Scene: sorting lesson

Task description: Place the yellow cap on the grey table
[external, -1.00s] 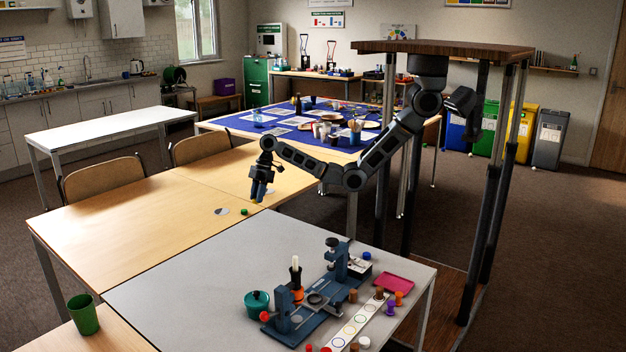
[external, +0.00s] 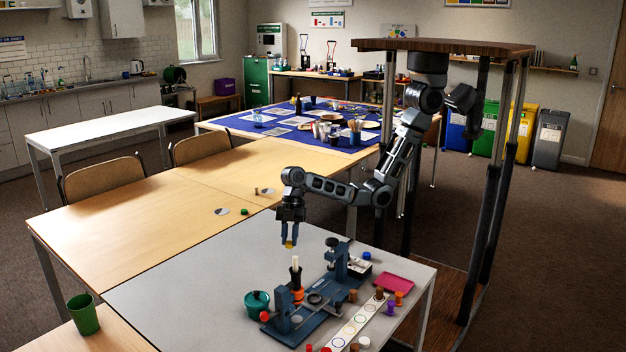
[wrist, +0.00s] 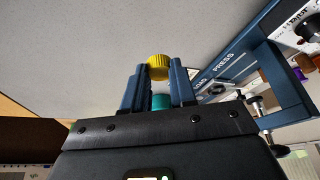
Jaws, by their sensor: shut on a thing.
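The yellow cap (wrist: 158,66) is held between the fingertips of my gripper (wrist: 160,80) in the wrist view. In the external view, my gripper (external: 290,228) points down with the yellow cap (external: 289,244) at its tips. It hangs above the back part of the grey table (external: 185,285), apart from the surface. The grey tabletop also fills the upper left of the wrist view (wrist: 70,50).
A blue press (external: 315,305) stands on the grey table, with a teal pot (external: 257,303) beside it. A white strip with coloured rings (external: 357,322), several small caps and a pink tray (external: 393,284) lie to the right. The table's left part is clear.

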